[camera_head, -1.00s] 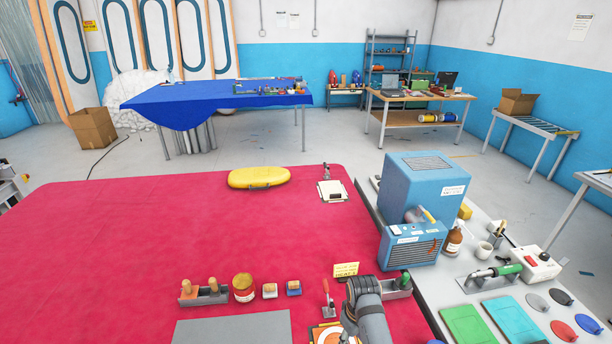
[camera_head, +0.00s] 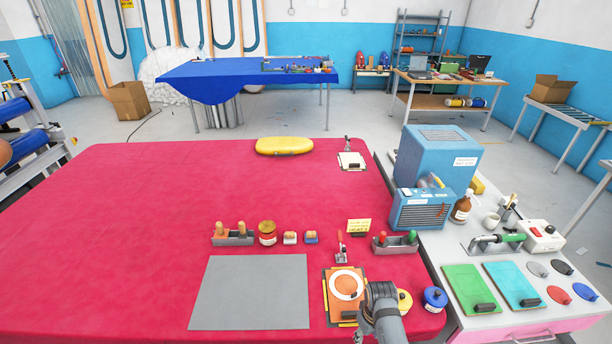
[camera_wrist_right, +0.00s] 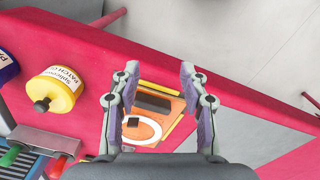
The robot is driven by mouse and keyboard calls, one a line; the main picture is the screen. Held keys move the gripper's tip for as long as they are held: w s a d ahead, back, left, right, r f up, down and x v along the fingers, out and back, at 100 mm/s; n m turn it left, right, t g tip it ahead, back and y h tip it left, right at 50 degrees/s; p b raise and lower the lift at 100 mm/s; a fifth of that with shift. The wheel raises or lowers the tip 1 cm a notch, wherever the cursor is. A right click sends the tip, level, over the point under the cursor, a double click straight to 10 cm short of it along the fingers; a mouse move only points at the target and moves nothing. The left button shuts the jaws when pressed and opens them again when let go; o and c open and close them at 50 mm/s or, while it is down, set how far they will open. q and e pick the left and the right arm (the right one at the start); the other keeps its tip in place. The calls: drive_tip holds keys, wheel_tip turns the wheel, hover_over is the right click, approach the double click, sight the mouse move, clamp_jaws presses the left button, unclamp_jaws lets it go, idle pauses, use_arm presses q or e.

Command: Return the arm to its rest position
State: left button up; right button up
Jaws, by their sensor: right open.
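My right arm (camera_head: 382,312) comes in from the bottom of the head view, over the red table's (camera_head: 130,210) front right part. In the right wrist view its gripper (camera_wrist_right: 160,72) is open with nothing between the two fingers. Beyond the fingers, a board with an orange sheet and a white ring (camera_wrist_right: 143,130) lies on the table; the left finger covers part of it. The same board (camera_head: 345,285) shows just left of my arm in the head view. My left gripper is in neither current view.
Yellow (camera_head: 404,300) and blue (camera_head: 434,299) jars stand right of my arm. A block with red and green handles (camera_head: 395,246) is behind it. A grey sheet (camera_head: 250,292) lies to the left. A side table holds green (camera_head: 470,288) and turquoise boards. The table's left half is clear.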

drive_tip(key=s+d+f+m+b, duration=0.15)
drive_tip(key=s+f, duration=0.25)
drive_tip(key=f, duration=0.5)
drive_tip(key=s+d+f+b, duration=0.1)
drive_tip(key=s+f+b, duration=0.2)
drive_tip(key=s+f, duration=0.35)
drive_tip(key=s+d+f+b, duration=0.1)
drive_tip(key=s+f+b, duration=0.15)
drive_tip(key=f, duration=0.75)
use_arm(q)
wheel_tip(320, 180, down, 12)
drive_tip(key=s+b, duration=0.1)
drive_tip(key=b, duration=0.3)
drive_tip(key=shift+s, duration=0.25)
use_arm(e)
drive_tip(key=s+d+f+m, duration=0.1)
drive_tip(key=s+d+f, duration=0.2)
drive_tip(key=s+f, duration=0.4)
drive_tip(key=s+d+f+m+t, duration=0.1)
drive_tip(key=s+d+f, duration=0.2)
drive_tip(key=s+f, duration=0.4)
drive_tip(key=s, duration=0.7)
drive_tip(key=shift+s+d+f+m+h, duration=0.25)
drive_tip(key=shift+s+d+m+h, duration=0.05)
drive_tip(key=shift+d+m, duration=0.1)
use_arm(q)
drive_tip(key=shift+r, duration=0.15)
